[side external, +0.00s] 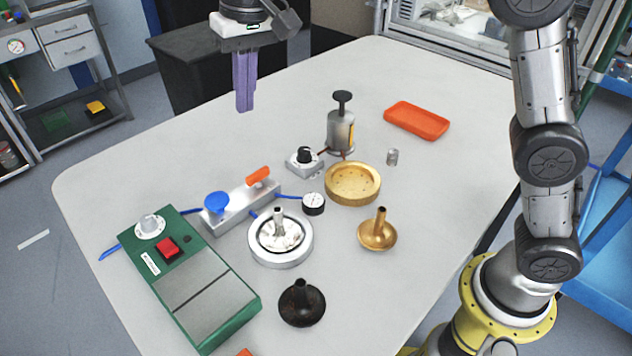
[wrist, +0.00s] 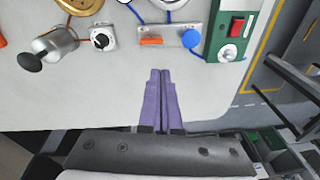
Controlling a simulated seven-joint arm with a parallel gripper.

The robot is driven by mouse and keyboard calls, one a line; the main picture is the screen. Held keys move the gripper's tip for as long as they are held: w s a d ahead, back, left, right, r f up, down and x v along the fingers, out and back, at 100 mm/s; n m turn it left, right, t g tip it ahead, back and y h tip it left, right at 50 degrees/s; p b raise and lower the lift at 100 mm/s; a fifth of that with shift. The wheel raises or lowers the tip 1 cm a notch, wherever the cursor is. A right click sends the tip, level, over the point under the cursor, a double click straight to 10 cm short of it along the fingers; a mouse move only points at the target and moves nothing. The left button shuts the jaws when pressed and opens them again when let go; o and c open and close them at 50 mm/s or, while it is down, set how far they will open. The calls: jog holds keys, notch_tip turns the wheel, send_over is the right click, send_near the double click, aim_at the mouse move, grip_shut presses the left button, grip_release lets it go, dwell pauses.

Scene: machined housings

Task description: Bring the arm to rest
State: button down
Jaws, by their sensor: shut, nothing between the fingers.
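My gripper (side external: 243,106) has purple fingers and hangs above the far left part of the white table (side external: 460,85), pointing down. The fingers are together with nothing between them. In the wrist view the closed fingers of my gripper (wrist: 160,72) show over bare table near its edge. The gripper is apart from every object on the table.
A green box with a red switch (side external: 170,246), a valve block (side external: 240,205), a silver ring housing (side external: 280,262), a brass ring (side external: 353,199), a brass funnel-shaped part (side external: 377,236), a black one (side external: 301,308), a pump canister (side external: 341,132) and an orange tray (side external: 416,123) stand on the table.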

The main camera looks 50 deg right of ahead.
jog(key=s+d+r+m+t, duration=0.1)
jog(key=s+d+r+t, duration=0.3)
jog(key=s+d, duration=1.1)
jog(key=s+d+f+n, duration=0.2)
jog(key=s+d+f, duration=0.2)
jog(key=s+f, duration=0.8)
jog(key=shift+s+d+n+h, duration=0.15)
jog(key=shift+s+n+h, duration=0.15)
jog(key=shift+s, duration=0.05)
